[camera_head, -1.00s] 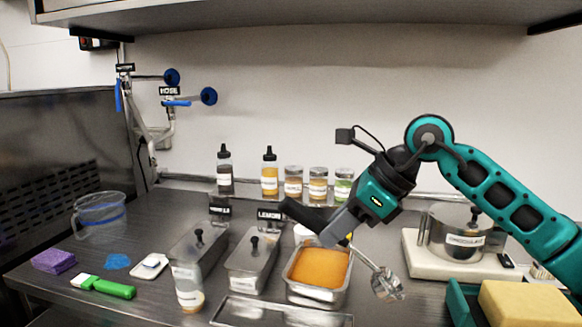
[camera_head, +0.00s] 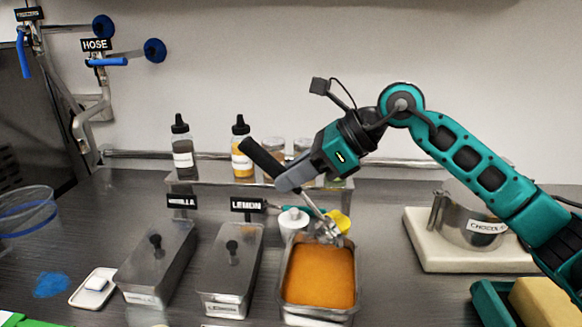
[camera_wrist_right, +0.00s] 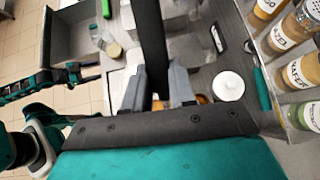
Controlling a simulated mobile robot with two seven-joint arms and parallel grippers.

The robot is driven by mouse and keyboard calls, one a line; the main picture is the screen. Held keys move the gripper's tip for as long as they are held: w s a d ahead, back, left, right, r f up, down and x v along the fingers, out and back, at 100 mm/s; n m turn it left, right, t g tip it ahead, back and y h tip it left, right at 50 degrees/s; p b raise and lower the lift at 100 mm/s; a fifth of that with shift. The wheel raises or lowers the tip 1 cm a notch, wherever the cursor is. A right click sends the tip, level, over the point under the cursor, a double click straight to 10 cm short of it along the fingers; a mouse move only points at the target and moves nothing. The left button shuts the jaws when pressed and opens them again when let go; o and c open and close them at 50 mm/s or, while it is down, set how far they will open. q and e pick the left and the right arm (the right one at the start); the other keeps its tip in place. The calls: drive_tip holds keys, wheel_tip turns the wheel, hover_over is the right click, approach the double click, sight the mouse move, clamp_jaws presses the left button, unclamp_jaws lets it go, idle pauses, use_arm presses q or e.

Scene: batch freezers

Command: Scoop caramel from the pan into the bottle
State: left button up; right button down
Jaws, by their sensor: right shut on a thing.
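The caramel pan (camera_head: 320,275) is a metal pan filled with orange caramel, right of the lidded pans. My right gripper (camera_head: 292,180) is shut on the scoop's black handle (camera_head: 262,158), above and behind the pan. The metal scoop head (camera_head: 328,231) hangs down at the pan's back edge; I cannot tell whether it touches caramel. In the right wrist view the handle (camera_wrist_right: 150,40) stands between the fingers. A clear bottle (camera_wrist_right: 113,50) with a little yellowish content shows there; the head view cuts it off at the bottom. What seems my left gripper (camera_wrist_right: 75,74) is small at the left.
Lidded vanilla (camera_head: 157,262) and lemon (camera_head: 229,270) pans stand left of the caramel. A white lidded tub (camera_head: 292,222) is close behind it. Squeeze bottles (camera_head: 183,150) and jars line the back shelf. A chocolate pot (camera_head: 470,215) stands on a white base at right.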

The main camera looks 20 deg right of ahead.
sight(301, 189)
drive_tip(key=shift+f, duration=0.7)
drive_tip(key=shift+a+f+b, duration=0.1)
drive_tip(key=shift+f+b, duration=0.9)
drive_tip(key=shift+f, duration=0.25)
drive_tip(key=shift+g+h, duration=0.3)
drive_tip(key=shift+h, duration=0.3)
drive_tip(key=f, duration=0.1)
drive_tip(key=d+f, duration=0.1)
drive_tip(key=f, duration=0.1)
drive_tip(key=f+b, duration=0.1)
drive_tip(key=f, duration=0.1)
drive_tip(key=shift+s+d, duration=0.2)
drive_tip(key=shift+s, duration=0.15)
drive_tip(key=a+f+g+h+p, duration=0.1)
drive_tip(key=w+a+f+h+p, duration=0.1)
drive_tip(key=p, duration=0.1)
drive_tip(key=shift+w+a+f+g+h, duration=0.25)
drive_tip(key=shift+f+g+h, duration=0.05)
drive_tip(key=shift+g, duration=0.1)
drive_tip(key=shift+w, duration=0.1)
drive_tip(key=shift+w+a+r+g+h, duration=0.3)
drive_tip(key=shift+a+r+h, duration=0.2)
drive_tip(key=shift+r+h, duration=0.2)
drive_tip(key=shift+w+a+r+g+h, duration=0.25)
drive_tip(key=shift+a+r+g+h, duration=0.25)
drive_tip(key=shift+r, duration=0.3)
drive_tip(key=shift+w+a+r+g+h, duration=0.3)
drive_tip(key=shift+a+r+h, duration=0.25)
drive_tip(key=shift+r+h, duration=0.2)
